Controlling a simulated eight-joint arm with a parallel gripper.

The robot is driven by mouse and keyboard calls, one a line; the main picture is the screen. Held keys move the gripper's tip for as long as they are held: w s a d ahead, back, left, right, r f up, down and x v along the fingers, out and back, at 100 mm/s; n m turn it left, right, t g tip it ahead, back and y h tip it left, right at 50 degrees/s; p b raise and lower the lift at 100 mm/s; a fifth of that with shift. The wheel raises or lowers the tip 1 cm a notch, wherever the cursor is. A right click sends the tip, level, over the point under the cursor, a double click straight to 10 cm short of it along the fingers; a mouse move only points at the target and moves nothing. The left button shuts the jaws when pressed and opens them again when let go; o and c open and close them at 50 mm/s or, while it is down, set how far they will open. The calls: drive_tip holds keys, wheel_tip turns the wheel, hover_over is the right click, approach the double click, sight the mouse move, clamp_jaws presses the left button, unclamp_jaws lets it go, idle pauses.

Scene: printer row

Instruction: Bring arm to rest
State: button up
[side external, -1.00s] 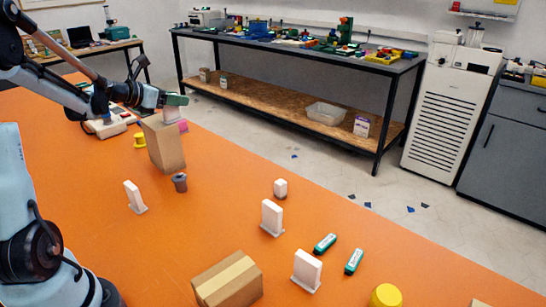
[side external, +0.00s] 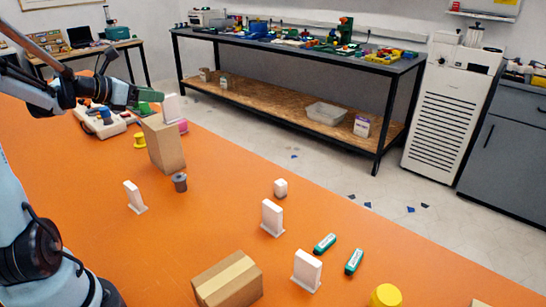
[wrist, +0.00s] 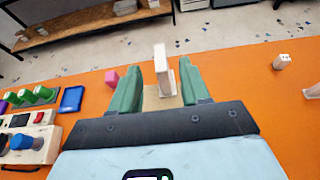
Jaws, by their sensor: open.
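In the side view this white slab (side external: 172,107) stands at the top of the tan box. Whether it rests on the box or inside it, I cannot tell.
A button panel (wrist: 32,132) lies left of my gripper. The table's middle has free room.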

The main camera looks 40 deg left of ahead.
drive_tip(key=shift+r, duration=0.1)
drive_tip(key=d+f+m+g+h, duration=0.1)
drive_tip(key=d+m+g, duration=0.1)
drive_tip(key=d+m, duration=0.6)
drive_tip(key=d+f+m+g+h, duration=0.1)
drive_tip(key=d+f+m+g, duration=0.1)
drive_tip(key=d+m, duration=0.65)
drive_tip(key=s+d+f+m+g+y, duration=0.1)
drive_tip(key=s+d+f+m, duration=0.1)
drive_tip(key=d+m, duration=0.5)
drive_tip(key=s+d+f+m+g+y, duration=0.1)
drive_tip(key=s+d+f+m, duration=0.1)
drive_tip(key=s+d+m, duration=0.2)
drive_tip(key=d+m, duration=0.3)
drive_tip(key=m, duration=0.5)
drive_tip(key=shift+s+d+f, duration=0.25)
drive_tip(key=shift+s+f, duration=0.1)
drive_tip(key=shift+s, duration=0.05)
drive_tip(key=shift+m, duration=0.25)
